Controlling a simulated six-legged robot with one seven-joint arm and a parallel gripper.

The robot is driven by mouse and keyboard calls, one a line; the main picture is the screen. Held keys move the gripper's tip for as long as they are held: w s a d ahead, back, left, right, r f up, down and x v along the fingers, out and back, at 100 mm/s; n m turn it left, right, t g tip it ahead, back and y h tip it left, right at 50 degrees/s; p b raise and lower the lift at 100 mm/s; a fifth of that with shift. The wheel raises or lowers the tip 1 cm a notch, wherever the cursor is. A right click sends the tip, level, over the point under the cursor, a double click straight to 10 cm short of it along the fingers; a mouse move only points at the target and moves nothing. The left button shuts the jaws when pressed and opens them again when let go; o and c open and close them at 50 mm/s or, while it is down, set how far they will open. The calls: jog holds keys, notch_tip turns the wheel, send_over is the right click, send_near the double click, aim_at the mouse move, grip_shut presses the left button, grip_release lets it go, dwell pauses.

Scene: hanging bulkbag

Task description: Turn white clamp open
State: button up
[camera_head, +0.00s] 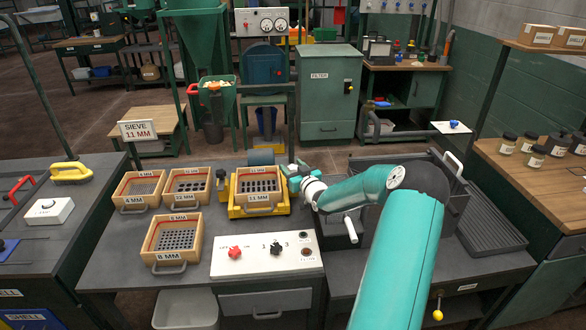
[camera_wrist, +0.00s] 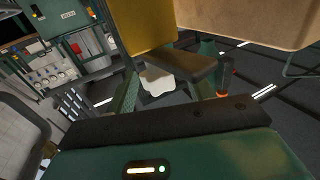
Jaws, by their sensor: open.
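The yellow sieve shaker (camera_head: 236,210) stands on the bench with the 11 mm wooden sieve (camera_head: 259,200) seated in it. My gripper (camera_head: 293,170) is open at the shaker's right side, close to the sieve's edge. The white clamp cannot be made out in the head view; my gripper and wrist cover that side. In the wrist view a pale white piece (camera_wrist: 157,81) shows ahead of the palm, beyond a dark bar; I cannot tell whether it is the clamp. The sieve's wooden side (camera_wrist: 250,22) and a yellow part (camera_wrist: 147,25) fill the top of that view.
Loose sieves (camera_head: 188,186) stand left of the shaker, with the 8 mm sieve (camera_head: 171,242) in front. A white control panel (camera_head: 266,256) with red and black knobs lies in front of the shaker. A dark open bin (camera_head: 455,195) and ribbed tray (camera_head: 490,225) are at the right.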

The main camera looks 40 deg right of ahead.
jog(key=shift+c, duration=0.2)
jog(key=c, duration=0.9)
jog(key=shift+c, duration=0.2)
jog(key=shift+n+y, duration=0.3)
jog(key=shift+y, duration=0.1)
jog(key=shift+r+n+y, duration=0.1)
jog(key=shift+n+y, duration=1.1)
jog(key=shift+y, duration=0.7)
jog(key=o, duration=1)
jog(key=shift+s, duration=0.1)
